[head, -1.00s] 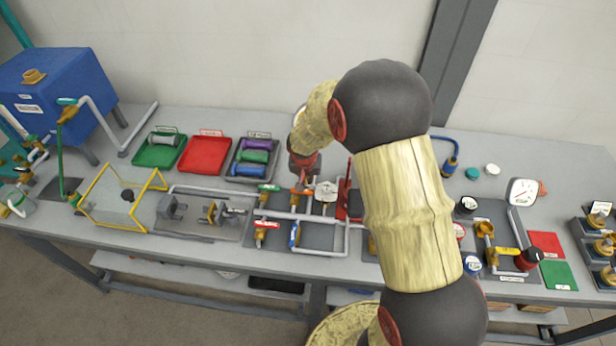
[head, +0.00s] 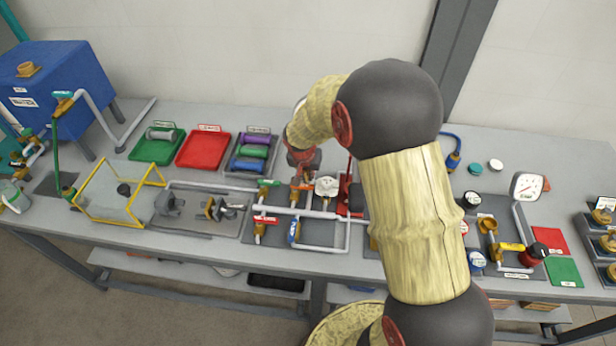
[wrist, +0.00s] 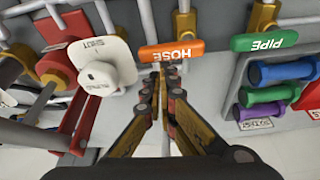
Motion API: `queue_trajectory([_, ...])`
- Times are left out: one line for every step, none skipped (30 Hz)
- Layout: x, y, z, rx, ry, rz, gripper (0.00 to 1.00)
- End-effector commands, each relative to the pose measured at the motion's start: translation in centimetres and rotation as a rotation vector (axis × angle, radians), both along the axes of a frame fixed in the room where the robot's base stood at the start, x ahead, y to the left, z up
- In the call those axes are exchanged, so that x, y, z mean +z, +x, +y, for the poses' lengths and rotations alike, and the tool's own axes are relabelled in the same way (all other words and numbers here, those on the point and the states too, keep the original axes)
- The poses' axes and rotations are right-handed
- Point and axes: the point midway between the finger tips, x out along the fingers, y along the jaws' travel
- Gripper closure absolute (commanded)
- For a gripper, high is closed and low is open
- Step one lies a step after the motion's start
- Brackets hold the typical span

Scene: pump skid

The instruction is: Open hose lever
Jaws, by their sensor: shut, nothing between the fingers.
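The orange hose lever (wrist: 172,50), labelled HOSE, lies left to right across the middle of the wrist view. It appears to lie across the pipe behind it. My gripper (wrist: 167,72) is shut and empty, with its fingertips just below the lever in that view. I cannot tell whether they touch it. In the head view my gripper (head: 301,178) points down over the piping in the middle of the bench, and it partly hides the lever there.
A dark tray (wrist: 248,110) of coloured cylinders is at the right. A pressure gauge (head: 527,186) stands further right on the bench.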

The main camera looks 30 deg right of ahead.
Motion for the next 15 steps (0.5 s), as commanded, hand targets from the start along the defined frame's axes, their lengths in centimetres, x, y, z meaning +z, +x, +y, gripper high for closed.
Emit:
queue_trajectory([-0.13,0.01,0.02,-0.007,0.0,-0.001,1.0])
queue_trajectory([-0.13,-0.01,0.02,-0.012,0.0,-0.002,1.0])
queue_trajectory([-0.14,-0.03,0.02,-0.019,0.0,-0.002,1.0])
queue_trajectory([-0.14,-0.06,0.02,-0.025,0.0,-0.002,1.0])
queue_trajectory([-0.16,-0.1,0.03,-0.032,0.0,-0.001,1.0])
queue_trajectory([-0.17,-0.15,0.02,-0.039,-0.001,-0.001,1.0])
queue_trajectory([-0.18,-0.17,0.03,-0.045,-0.001,-0.001,1.0])
queue_trajectory([-0.19,-0.2,0.04,-0.051,-0.001,-0.001,1.0])
queue_trajectory([-0.22,-0.24,0.04,-0.062,-0.001,-0.002,1.0])
queue_trajectory([-0.24,-0.28,0.04,-0.072,-0.001,-0.002,1.0])
queue_trajectory([-0.27,-0.34,0.05,-0.083,-0.001,-0.002,1.0])
queue_trajectory([-0.29,-0.38,0.06,-0.099,-0.001,-0.003,1.0])
queue_trajectory([-0.32,-0.45,0.07,-0.112,-0.001,-0.003,1.0])
queue_trajectory([-0.36,-0.54,0.08,-0.128,0.0,-0.002,1.0])
queue_trajectory([-0.43,-0.63,0.12,-0.149,-0.001,-0.003,1.0])
